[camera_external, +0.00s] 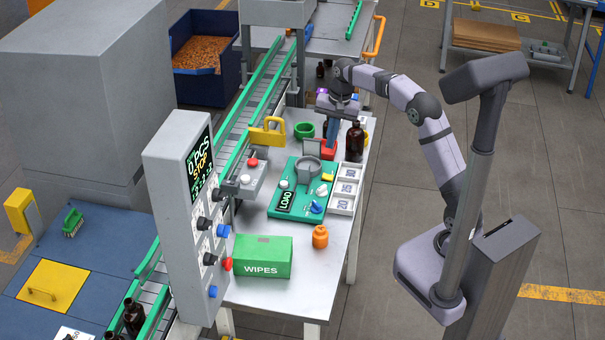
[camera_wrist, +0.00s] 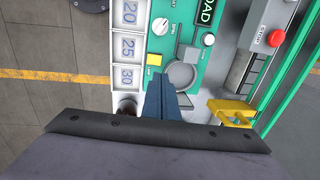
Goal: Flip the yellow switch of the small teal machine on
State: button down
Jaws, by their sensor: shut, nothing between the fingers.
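The small teal machine (camera_external: 301,201) lies on the white table in the external view, with a LOAD display, knobs and a grey round part. It also shows in the wrist view (camera_wrist: 181,14). Its yellow switch (camera_external: 328,177) is at the right edge; in the wrist view the switch (camera_wrist: 154,60) is just beyond and slightly left of my fingertips. I cannot tell which way it is set. My gripper (camera_external: 331,140) is shut and empty, pointing down behind the machine, apart from the switch. The blue fingers (camera_wrist: 160,78) lie together in the wrist view.
A dark amber bottle (camera_external: 355,143) stands right of my gripper. A red object (camera_external: 328,154) is below it, and a green cup (camera_external: 304,130) is to its left. A numbered white tray (camera_external: 343,198) borders the machine. An orange jar (camera_external: 320,237) and green wipes box (camera_external: 263,257) stand in front.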

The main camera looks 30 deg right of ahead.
aim_at(328, 176)
jog(key=f+p, duration=0.1)
jog(key=f, duration=0.2)
jog(key=f+p, duration=0.1)
jog(key=f, duration=0.3)
jog(key=w+a+f+p, duration=0.1)
jog(key=f, duration=0.3)
jog(key=shift+f, duration=0.15)
jog(key=shift+a+f, duration=0.1)
jog(key=shift+f, duration=0.1)
dwell(0.3)
jog(key=shift+s+d, duration=0.55)
jog(key=shift+d, duration=0.05)
jog(key=shift+w, duration=0.1)
jog(key=shift+r, duration=0.1)
